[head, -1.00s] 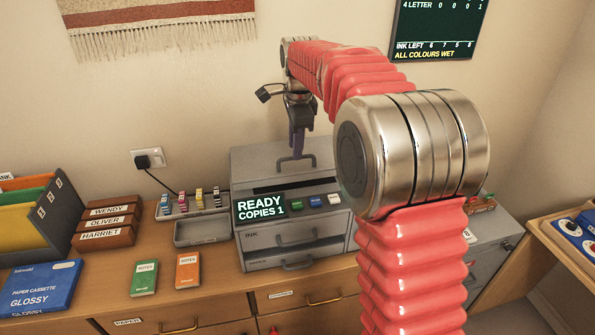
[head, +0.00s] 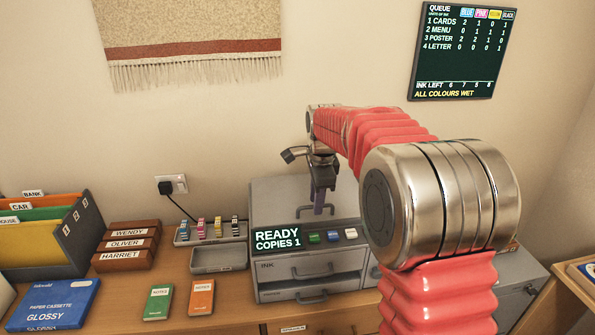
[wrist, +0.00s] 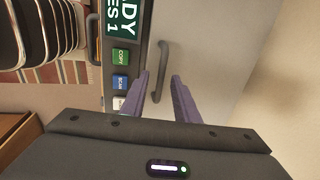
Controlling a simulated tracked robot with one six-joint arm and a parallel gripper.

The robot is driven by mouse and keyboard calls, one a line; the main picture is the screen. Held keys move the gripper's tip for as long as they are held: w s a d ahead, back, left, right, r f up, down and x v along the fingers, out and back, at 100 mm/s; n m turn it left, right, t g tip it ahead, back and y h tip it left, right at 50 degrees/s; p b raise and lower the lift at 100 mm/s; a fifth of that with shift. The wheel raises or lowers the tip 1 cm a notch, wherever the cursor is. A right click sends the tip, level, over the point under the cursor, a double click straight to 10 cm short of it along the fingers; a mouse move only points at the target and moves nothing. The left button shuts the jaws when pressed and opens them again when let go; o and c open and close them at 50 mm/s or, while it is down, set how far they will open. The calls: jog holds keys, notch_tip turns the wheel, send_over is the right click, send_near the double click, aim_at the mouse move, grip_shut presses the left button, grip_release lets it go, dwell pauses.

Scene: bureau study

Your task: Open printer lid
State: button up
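The grey printer (head: 262,200) stands on the desk. Its lid (wrist: 215,50) looks down and flat. The lid's grey bar handle (wrist: 161,70) shows clearly in the wrist view. My gripper (wrist: 161,80) is open there, with one purple finger on each side of the handle and gaps between them and the bar. Whether the fingertips are below the bar's height is hard to tell.
The printer's front has a READY display (head: 277,240), coloured buttons and an INK drawer (head: 290,265). My arm covers the printer's right side.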

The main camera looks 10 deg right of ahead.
jog(key=s+r+n+t, duration=0.1)
jog(key=s+r+n, duration=0.25)
jog(key=s, duration=0.55)
jog(key=s+r+n+t, duration=0.1)
jog(key=s+r+n, duration=0.1)
jog(key=s+n, duration=0.45)
jog(key=s+r+n, duration=0.3)
jog(key=s, duration=0.7)
jog(key=s+f+n+t, duration=0.1)
jog(key=s+f+n, duration=0.3)
jog(key=s, duration=0.6)
jog(key=shift+a+n, duration=0.25)
jog(key=shift+n, duration=0.25)
jog(key=shift+c, duration=0.3)
